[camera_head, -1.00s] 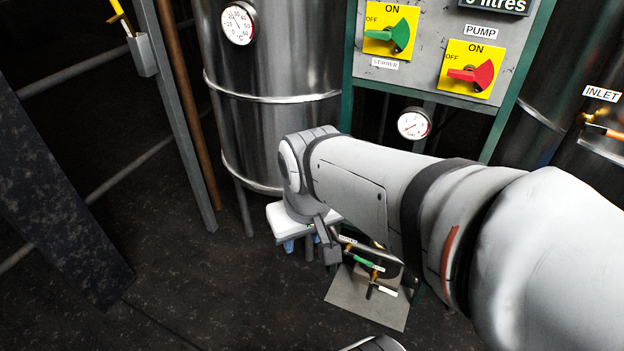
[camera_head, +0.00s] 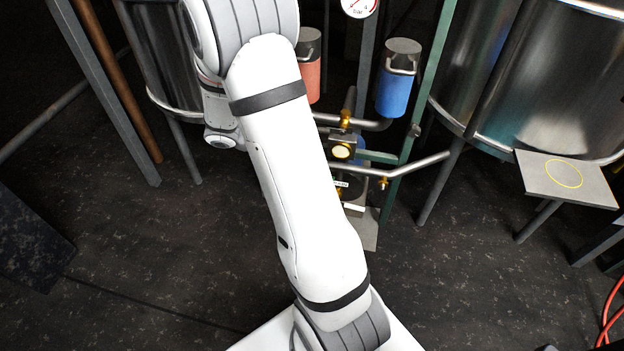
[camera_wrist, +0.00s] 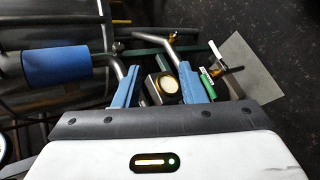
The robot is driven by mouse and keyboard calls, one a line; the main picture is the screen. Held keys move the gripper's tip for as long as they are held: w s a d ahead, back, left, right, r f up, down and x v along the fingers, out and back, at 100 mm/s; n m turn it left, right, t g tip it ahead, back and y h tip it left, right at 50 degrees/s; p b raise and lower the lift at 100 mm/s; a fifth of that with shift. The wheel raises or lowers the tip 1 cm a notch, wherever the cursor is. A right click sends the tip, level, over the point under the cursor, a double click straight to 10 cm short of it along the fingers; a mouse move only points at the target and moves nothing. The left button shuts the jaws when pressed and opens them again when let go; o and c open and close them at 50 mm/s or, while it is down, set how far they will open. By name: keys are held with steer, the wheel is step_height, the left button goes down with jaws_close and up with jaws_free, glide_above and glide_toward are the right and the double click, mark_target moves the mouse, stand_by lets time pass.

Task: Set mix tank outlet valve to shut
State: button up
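In the wrist view the two blue fingers of my gripper (camera_wrist: 158,69) are spread apart with nothing gripped. A pump-like block with a round pale face (camera_wrist: 168,85) shows in the gap beyond them. A small green valve handle (camera_wrist: 208,84) lies just right of the right finger, beside brass fittings and white labels too small to read. I cannot tell which valve is the mix tank outlet. My gripper is hidden in the head view.
A blue cylinder (camera_head: 394,90) and a red cylinder (camera_head: 310,75) stand on the pipework. A steel tank (camera_head: 555,75) is at the right, with a grey shelf (camera_head: 570,178) in front. A green frame post (camera_head: 425,90) rises near the pipes. The floor (camera_head: 470,270) is clear in front.

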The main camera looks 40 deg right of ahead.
steer(key=w+d+f+n+t+h+b, duration=0.1)
steer(key=w+d+f+h+b, duration=0.15)
steer(key=f, duration=0.55)
steer(key=w+d+f+t+h+b, duration=0.1)
steer(key=w+f+b, duration=0.25)
steer(key=f, duration=0.45)
steer(key=w+d+f+n+t+h+b, duration=0.1)
steer(key=w+d+f+h+b, duration=0.15)
steer(key=f, duration=0.55)
steer(key=d, duration=0.2)
steer(key=d+b, duration=0.1)
steer(key=d, duration=0.2)
steer(key=s+d+f+b, duration=0.1)
steer(key=d, duration=0.1)
steer(key=shift+d+f, duration=0.1)
steer(key=shift+d, duration=0.2)
steer(key=shift+c, duration=0.5)
jaws_close()
